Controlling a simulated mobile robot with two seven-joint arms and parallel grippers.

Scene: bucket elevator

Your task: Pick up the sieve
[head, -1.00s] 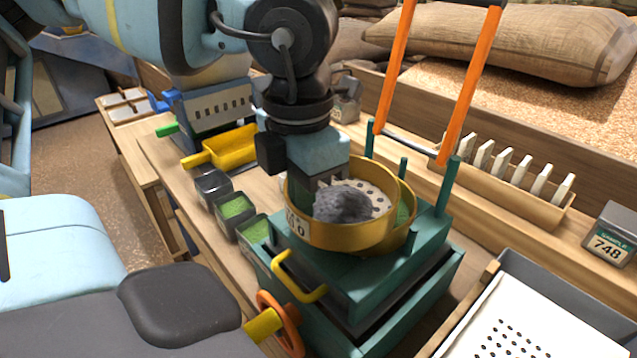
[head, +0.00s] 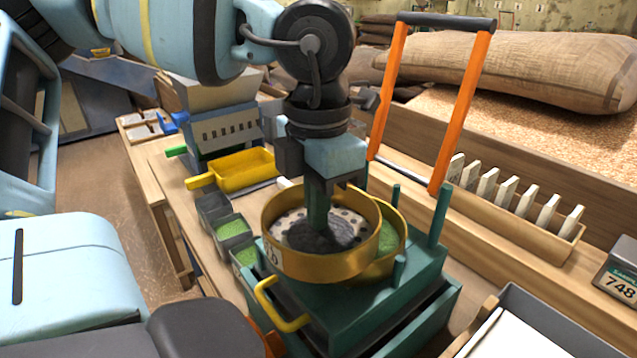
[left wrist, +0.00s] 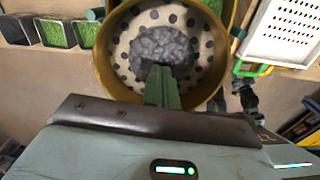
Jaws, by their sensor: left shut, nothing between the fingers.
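The sieve is a round yellow ring (head: 322,267) with a perforated pale floor. It sits over the teal machine, offset to the left above a second yellow ring (head: 398,247) holding green grains. A rough dark grey lump (head: 318,240) lies in the sieve. The sieve (left wrist: 104,72) and lump (left wrist: 158,48) also show in the left wrist view. My left gripper (head: 318,222) points down inside the ring, its fingers shut and empty. The fingertips (left wrist: 160,72) overlap the lump's edge; I cannot tell whether they touch it. My right gripper is not in view.
The teal machine (head: 410,285) has upright posts and a yellow handle (head: 270,305). Dark boxes with green contents (head: 232,228) and a yellow scoop (head: 235,172) stand left. An orange-sided frame (head: 460,110) rises behind. A rack of white tags (head: 515,205) stands right.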

